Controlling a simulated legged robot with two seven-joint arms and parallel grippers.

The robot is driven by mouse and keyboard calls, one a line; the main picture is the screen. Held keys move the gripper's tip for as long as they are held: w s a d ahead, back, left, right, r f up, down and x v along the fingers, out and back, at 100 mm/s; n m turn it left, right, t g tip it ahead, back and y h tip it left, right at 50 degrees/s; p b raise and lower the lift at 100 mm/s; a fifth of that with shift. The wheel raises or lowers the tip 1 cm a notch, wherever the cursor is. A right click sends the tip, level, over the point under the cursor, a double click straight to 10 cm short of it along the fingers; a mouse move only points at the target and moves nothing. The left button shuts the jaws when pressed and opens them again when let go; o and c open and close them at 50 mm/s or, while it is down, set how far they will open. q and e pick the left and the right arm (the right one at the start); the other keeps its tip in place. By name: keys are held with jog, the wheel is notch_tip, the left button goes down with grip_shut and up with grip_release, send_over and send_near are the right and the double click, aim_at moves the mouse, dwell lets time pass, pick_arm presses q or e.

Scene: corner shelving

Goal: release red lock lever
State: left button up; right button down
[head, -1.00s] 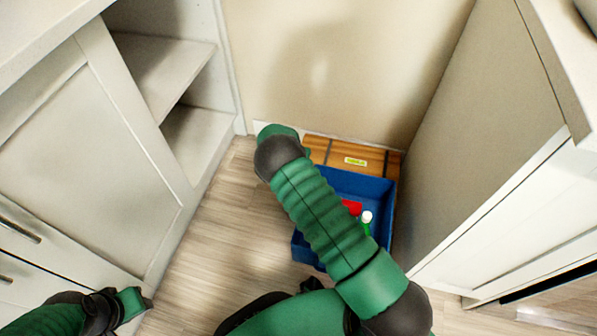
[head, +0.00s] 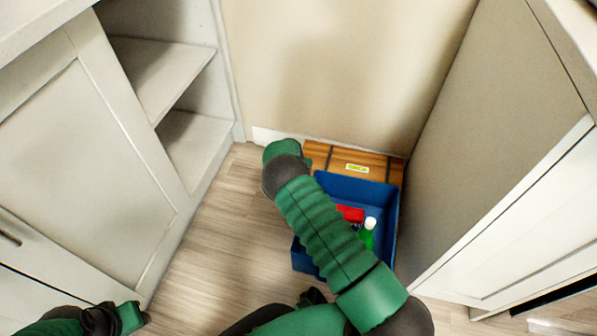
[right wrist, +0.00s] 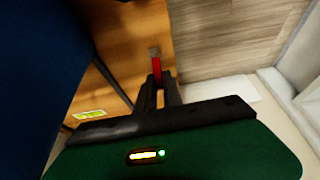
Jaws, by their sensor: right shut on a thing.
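The red lock lever (right wrist: 157,70) shows in the right wrist view as a short red bar with a grey end, beside the edge of a wooden crate (right wrist: 135,35). My right gripper (right wrist: 159,86) is shut on the lever, its two dark fingers close together at it. In the head view the crate (head: 375,158) stands against the back wall, and my right arm reaches to its left end. The lever and the right fingers are hidden there. Part of my left arm shows at the bottom left, but its fingers cannot be seen.
A blue bin (head: 345,187) stands at the front of the crate, holding a red object (head: 350,213) and a green bottle (head: 367,238) with a white cap. Cabinets stand left (head: 90,150) and right (head: 490,150). The wooden floor (head: 215,240) between is clear at left.

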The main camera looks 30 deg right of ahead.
jog(key=shift+w+d+f+g+y+b, duration=0.35)
jog(key=shift+g+y+b, duration=0.2)
jog(key=shift+b, duration=0.7)
jog(key=shift+a+y, duration=0.1)
jog(key=shift+y, duration=0.15)
jog(key=shift+s+r, duration=0.1)
jog(key=shift+r, duration=0.1)
jog(key=c, duration=1.5)
grip_release()
jog(key=p+v, duration=1)
jog(key=v, duration=0.6)
jog(key=shift+r, duration=0.35)
